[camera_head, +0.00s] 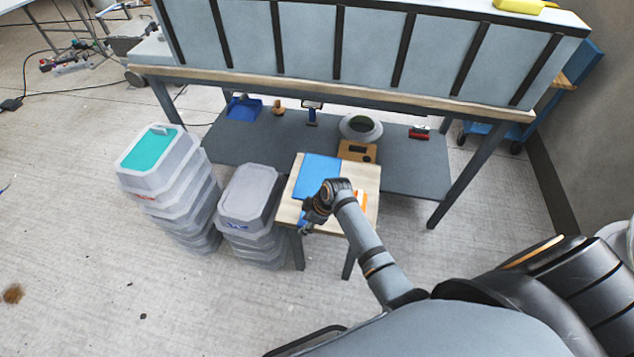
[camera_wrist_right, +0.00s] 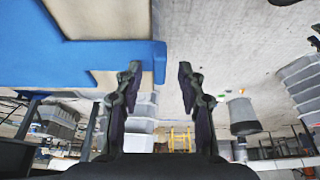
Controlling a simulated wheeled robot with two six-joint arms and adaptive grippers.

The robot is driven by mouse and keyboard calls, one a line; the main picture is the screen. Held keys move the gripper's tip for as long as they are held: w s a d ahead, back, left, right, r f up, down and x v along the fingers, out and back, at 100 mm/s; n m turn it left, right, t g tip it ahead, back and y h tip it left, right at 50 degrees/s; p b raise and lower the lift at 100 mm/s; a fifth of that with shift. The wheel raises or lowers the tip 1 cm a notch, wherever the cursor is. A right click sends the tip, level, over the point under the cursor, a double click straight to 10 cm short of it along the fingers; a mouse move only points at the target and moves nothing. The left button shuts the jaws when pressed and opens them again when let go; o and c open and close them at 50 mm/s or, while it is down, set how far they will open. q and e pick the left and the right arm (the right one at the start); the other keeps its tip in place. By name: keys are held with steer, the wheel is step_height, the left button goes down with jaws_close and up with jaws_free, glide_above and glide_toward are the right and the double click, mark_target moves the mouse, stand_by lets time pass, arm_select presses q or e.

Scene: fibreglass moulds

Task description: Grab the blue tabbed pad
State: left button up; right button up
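The blue tabbed pad (camera_head: 318,172) lies flat on a small wooden-topped table (camera_head: 366,174). My right arm and gripper hide its near part in the head view. In the right wrist view the pad (camera_wrist_right: 85,55) fills the upper left, and its narrow tab reaches across in front of the fingertips. My right gripper (camera_head: 307,226) is at the near left side of the table. In the wrist view the right gripper (camera_wrist_right: 160,75) has its two fingers wide apart, with nothing held between them. Whether the tab lies between the fingertips or just beyond them is unclear. My left gripper is not in view.
Stacked grey tubs (camera_head: 249,197) stand close left of the small table, with a taller stack topped by a teal sheet (camera_head: 150,146) farther left. Behind is a workbench whose lower shelf (camera_head: 275,142) holds several items. An orange item (camera_head: 361,199) lies on the small table.

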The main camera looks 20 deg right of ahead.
steer(key=shift+a+f, duration=0.1)
steer(key=shift+f, duration=0.15)
jaws_close()
